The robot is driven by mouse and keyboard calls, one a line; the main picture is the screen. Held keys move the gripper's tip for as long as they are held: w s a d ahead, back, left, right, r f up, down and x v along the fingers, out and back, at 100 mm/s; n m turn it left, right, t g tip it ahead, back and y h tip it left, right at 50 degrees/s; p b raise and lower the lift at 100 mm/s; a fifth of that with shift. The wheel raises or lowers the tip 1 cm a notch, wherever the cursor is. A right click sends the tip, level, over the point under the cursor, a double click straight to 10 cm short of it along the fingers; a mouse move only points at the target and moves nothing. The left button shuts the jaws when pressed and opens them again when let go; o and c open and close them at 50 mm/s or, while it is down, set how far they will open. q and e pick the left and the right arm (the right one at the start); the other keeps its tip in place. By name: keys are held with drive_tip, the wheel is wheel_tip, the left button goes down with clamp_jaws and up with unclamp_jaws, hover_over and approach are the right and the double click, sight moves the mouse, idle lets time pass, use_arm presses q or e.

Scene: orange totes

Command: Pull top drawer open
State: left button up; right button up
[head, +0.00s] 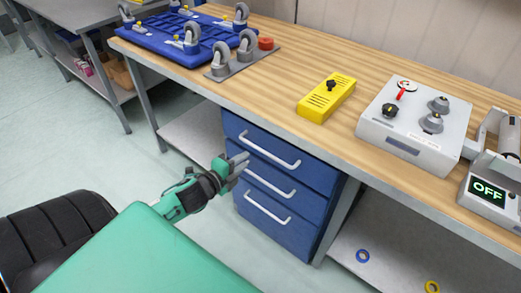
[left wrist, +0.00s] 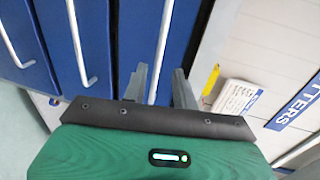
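A blue drawer unit with three drawers stands under the wooden workbench. The top drawer (head: 248,136) has a pale bar handle (head: 270,149) and looks closed. My left gripper (head: 240,165) is in front of the unit, near the left end of the handles. In the left wrist view its two grey fingers (left wrist: 160,86) are apart. The top drawer handle (left wrist: 162,45) lines up between them, and I cannot tell whether the fingertips reach around it. My right gripper is not in view.
The workbench (head: 285,68) holds a yellow box (head: 327,97), a grey control box (head: 415,124), a device reading OFF (head: 489,190) and a blue wheeled platform (head: 172,38). Floor in front of the drawers is clear. Lower shelf (head: 400,240) holds small rings.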

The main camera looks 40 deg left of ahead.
sight(261, 150)
use_arm(q)
drive_tip(key=x, duration=0.9)
drive_tip(key=shift+w+d, duration=0.1)
drive_tip(key=shift+w, duration=0.2)
drive_tip(key=shift+f, duration=0.1)
clamp_jaws()
